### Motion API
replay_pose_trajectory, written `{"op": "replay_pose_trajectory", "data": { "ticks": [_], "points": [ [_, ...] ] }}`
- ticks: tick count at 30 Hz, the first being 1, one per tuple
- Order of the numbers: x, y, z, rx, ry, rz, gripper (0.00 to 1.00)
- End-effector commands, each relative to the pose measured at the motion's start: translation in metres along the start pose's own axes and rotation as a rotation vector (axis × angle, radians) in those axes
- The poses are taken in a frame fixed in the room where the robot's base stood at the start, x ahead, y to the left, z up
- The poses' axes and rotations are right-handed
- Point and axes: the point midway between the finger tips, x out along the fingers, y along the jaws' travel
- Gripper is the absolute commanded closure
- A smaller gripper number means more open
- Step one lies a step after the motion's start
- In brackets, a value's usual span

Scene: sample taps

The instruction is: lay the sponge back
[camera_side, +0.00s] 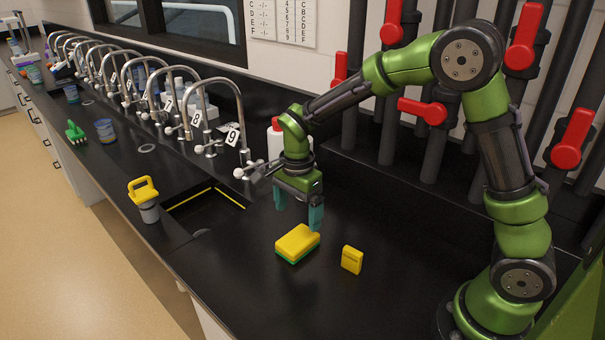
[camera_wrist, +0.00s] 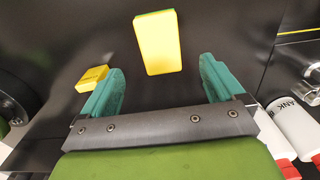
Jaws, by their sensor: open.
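The sponge (camera_side: 297,243) is yellow with a green underside. It lies flat on the black counter, to the right of the sink. It also shows in the wrist view (camera_wrist: 158,42), ahead of and between the two teal fingers. My gripper (camera_side: 299,211) is above the counter, just behind and above the sponge, pointing down. In the wrist view my gripper (camera_wrist: 160,85) has its fingers wide apart with nothing between them. The fingers look clear of the sponge.
A small yellow box (camera_side: 352,259) stands right of the sponge; it is near one finger in the wrist view (camera_wrist: 92,79). The sink (camera_side: 207,215), a tap (camera_side: 222,110), a white bottle (camera_side: 276,145) and a yellow-handled cup (camera_side: 146,199) are nearby.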

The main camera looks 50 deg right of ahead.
Motion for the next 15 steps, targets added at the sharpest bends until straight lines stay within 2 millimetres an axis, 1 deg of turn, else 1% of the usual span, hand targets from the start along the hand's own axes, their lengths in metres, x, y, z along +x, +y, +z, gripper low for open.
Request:
{"op": "replay_pose_trajectory", "data": {
  "ticks": [1,3,8,10,13,15],
  "points": [
    [-0.010,0.000,0.000,-0.001,-0.001,-0.004,0.05],
    [-0.020,-0.001,0.000,-0.001,0.000,-0.004,0.05],
    [-0.034,0.001,0.000,-0.006,-0.002,-0.004,0.05],
    [-0.043,0.004,-0.001,-0.033,-0.011,-0.020,0.05],
    [-0.066,0.018,-0.004,-0.132,-0.036,-0.077,0.05],
    [-0.087,0.034,-0.005,-0.244,-0.055,-0.141,0.05]
  ]
}}
